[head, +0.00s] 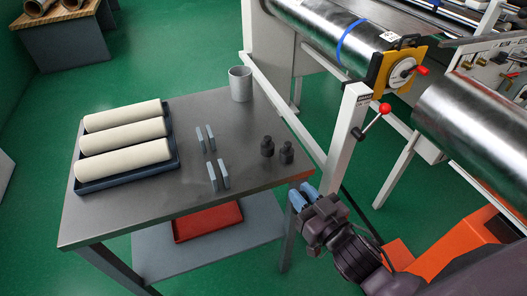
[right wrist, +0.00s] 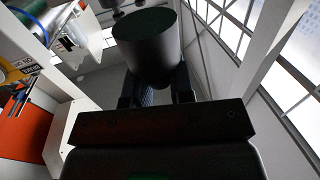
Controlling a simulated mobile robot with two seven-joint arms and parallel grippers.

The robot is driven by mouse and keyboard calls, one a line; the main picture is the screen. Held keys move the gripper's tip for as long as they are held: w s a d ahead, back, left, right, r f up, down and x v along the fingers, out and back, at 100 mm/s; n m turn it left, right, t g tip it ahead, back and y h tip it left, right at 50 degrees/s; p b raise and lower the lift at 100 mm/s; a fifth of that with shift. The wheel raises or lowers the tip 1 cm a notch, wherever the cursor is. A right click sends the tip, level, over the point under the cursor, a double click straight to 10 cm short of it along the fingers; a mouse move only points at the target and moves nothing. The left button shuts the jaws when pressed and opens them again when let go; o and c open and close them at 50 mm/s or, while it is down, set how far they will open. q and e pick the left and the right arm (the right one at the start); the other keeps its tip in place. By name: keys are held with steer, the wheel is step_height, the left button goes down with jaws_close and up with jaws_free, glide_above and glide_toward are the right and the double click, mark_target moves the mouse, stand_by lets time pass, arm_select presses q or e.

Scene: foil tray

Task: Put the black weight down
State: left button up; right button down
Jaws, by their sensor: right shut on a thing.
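My right gripper (head: 302,197) is at the near right corner of the grey table (head: 150,205), with its blue fingertips up. In the right wrist view a dark round weight (right wrist: 147,52) stands between the dark fingers of my right gripper (right wrist: 155,88), which is shut on it. In the head view I cannot make out this weight at the fingertips. Two more black weights, one (head: 267,147) beside the other (head: 286,152), stand upright on the table near its right edge, apart from the gripper. My left gripper is not in view.
A dark blue tray (head: 128,177) with three cream rolls (head: 125,137) fills the table's left side. A grey cup (head: 240,83) stands at the back. Several blue-grey upright plates (head: 212,177) stand mid-table. The table's near part is bare. A post with a red-knobbed crank (head: 384,108) rises at right.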

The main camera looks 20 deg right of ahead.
steer(key=x, duration=1.7)
steer(key=shift+b, duration=0.4)
steer(key=shift+s+d, duration=0.1)
steer(key=shift+f, duration=0.2)
steer(key=c, duration=1.3)
jaws_free()
